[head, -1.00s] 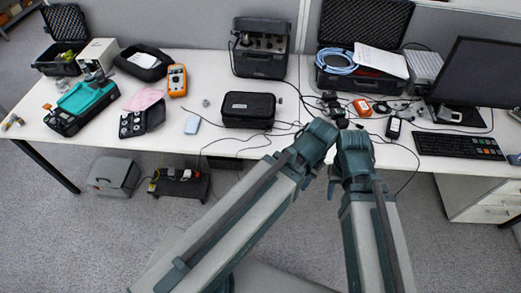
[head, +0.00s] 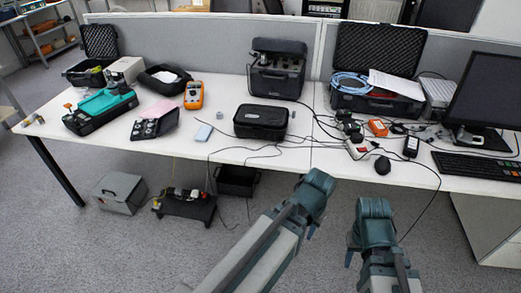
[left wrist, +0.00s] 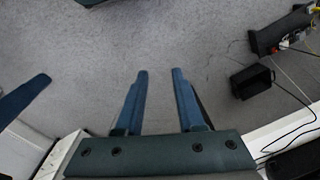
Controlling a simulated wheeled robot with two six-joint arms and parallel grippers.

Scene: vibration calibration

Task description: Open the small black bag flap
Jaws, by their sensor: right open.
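The small black bag (head: 260,121), a box-shaped case, sits at the middle of the white table in the head view. Its top looks closed. My left gripper (head: 313,206) is below and right of it in the picture, in front of the table edge. In the left wrist view its two fingers (left wrist: 162,75) are apart with nothing between them. My right gripper (head: 372,240) is further right, over the floor in front of the table, open and empty. Neither gripper touches the bag. A dark object at the lower right corner of the left wrist view may be the bag; I cannot tell.
Thin black cables lie around the bag and hang over the white table's (head: 225,152) front edge. A larger black case (head: 276,75) stands behind it. A black mouse (head: 382,166) is right.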

